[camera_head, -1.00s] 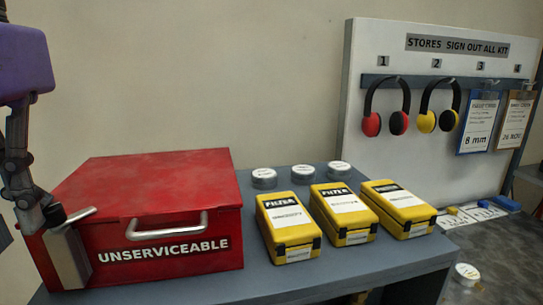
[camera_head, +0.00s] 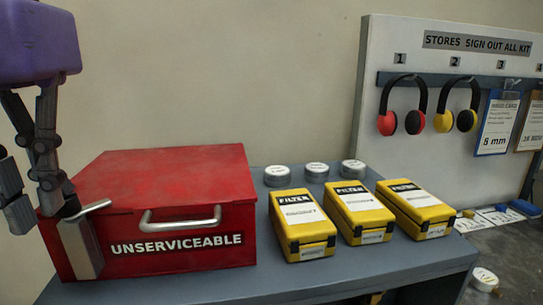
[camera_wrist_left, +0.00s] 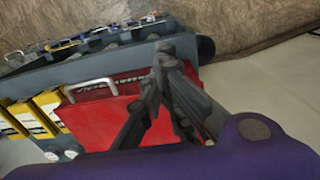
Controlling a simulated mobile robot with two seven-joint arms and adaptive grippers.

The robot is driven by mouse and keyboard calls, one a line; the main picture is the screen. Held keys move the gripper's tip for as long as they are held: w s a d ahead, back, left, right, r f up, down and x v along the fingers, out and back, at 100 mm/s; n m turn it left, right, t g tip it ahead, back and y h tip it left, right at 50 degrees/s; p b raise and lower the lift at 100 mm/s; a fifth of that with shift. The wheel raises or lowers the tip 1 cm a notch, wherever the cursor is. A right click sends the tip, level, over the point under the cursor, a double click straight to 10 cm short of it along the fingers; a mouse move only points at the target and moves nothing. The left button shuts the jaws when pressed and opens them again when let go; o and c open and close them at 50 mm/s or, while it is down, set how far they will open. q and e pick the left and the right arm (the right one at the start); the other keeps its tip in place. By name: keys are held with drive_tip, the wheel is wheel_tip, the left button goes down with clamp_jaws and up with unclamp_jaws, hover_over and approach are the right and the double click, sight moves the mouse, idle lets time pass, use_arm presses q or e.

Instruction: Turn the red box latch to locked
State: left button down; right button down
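The red box (camera_head: 165,183), lettered UNSERVICEABLE, stands closed at the left end of the bench. Its latch (camera_head: 83,248) is a grey plate on the front left corner with a metal lever (camera_head: 88,210) slanting up to the right. My left gripper (camera_head: 60,200) comes down from the upper left, its fingertip area right at the lever's left end. Contact and finger gap are unclear. In the left wrist view the dark fingers (camera_wrist_left: 162,70) overlap the red box (camera_wrist_left: 100,115) at its latch side and hide the latch. My right gripper is not identifiable in view.
A curved metal handle (camera_head: 180,220) sticks out from the box front. Yellow filter boxes (camera_head: 302,225) and small white-topped tins (camera_head: 277,175) stand right of it on the grey bench (camera_head: 290,281). A board with ear defenders (camera_head: 402,103) is behind at the right.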

use_arm(q)
drive_tip(key=shift+w+d+f, duration=0.1)
drive_tip(key=shift+d+f, duration=0.1)
drive_tip(key=shift+d, duration=0.1)
use_arm(e)
drive_tip(key=shift+s+f, duration=0.25)
drive_tip(key=shift+s, duration=0.05)
use_arm(q)
drive_tip(key=shift+w+d, duration=0.15)
use_arm(e)
drive_tip(key=shift+w+d, duration=0.1)
drive_tip(key=shift+d, duration=0.05)
use_arm(q)
drive_tip(key=shift+d, duration=0.1)
